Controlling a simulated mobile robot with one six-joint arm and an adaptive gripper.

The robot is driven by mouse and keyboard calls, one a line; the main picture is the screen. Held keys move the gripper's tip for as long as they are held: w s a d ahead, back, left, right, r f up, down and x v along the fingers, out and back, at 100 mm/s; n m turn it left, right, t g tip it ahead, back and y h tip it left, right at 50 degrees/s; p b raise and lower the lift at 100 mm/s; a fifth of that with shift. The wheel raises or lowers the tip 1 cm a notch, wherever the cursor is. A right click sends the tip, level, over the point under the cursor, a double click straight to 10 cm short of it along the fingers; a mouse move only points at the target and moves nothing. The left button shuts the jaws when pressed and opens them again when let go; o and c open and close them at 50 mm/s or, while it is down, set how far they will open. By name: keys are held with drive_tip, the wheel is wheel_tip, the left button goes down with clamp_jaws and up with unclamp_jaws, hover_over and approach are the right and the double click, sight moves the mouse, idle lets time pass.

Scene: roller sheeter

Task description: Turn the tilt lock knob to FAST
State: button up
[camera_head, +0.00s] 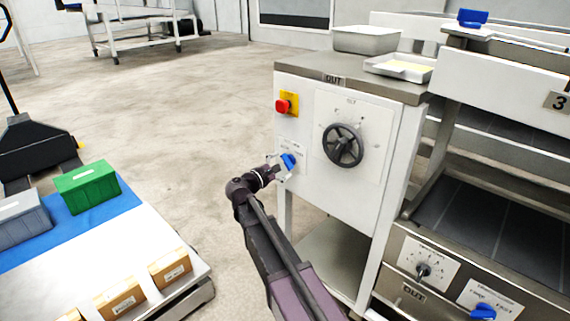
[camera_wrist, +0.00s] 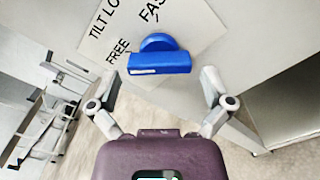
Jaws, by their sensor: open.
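The tilt lock knob is a blue knob (camera_wrist: 159,56) on a white label plate in the wrist view. The plate reads "TILT LO", "FREE" and "FAS", cut off at the picture's edge. The knob also shows in the head view (camera_head: 289,161), low on the left of the white cabinet front. My gripper (camera_wrist: 160,90) is open, with one finger on each side below the knob in the picture. The knob lies ahead of the fingers, and I see no finger closed on it. In the head view my gripper (camera_head: 284,168) is right at the knob, partly covering its plate.
A dark handwheel (camera_head: 343,146) sits on the cabinet front right of the knob. A red button on a yellow plate (camera_head: 287,103) is above it. The roller sheeter (camera_head: 480,215) stands at the right. A cart with a green box (camera_head: 87,187) is at the left. Floor between is clear.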

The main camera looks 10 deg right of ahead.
drive_tip(key=shift+x, duration=0.95)
drive_tip(key=c, duration=0.9)
drive_tip(key=shift+o, duration=0.2)
drive_tip(key=shift+a, duration=0.15)
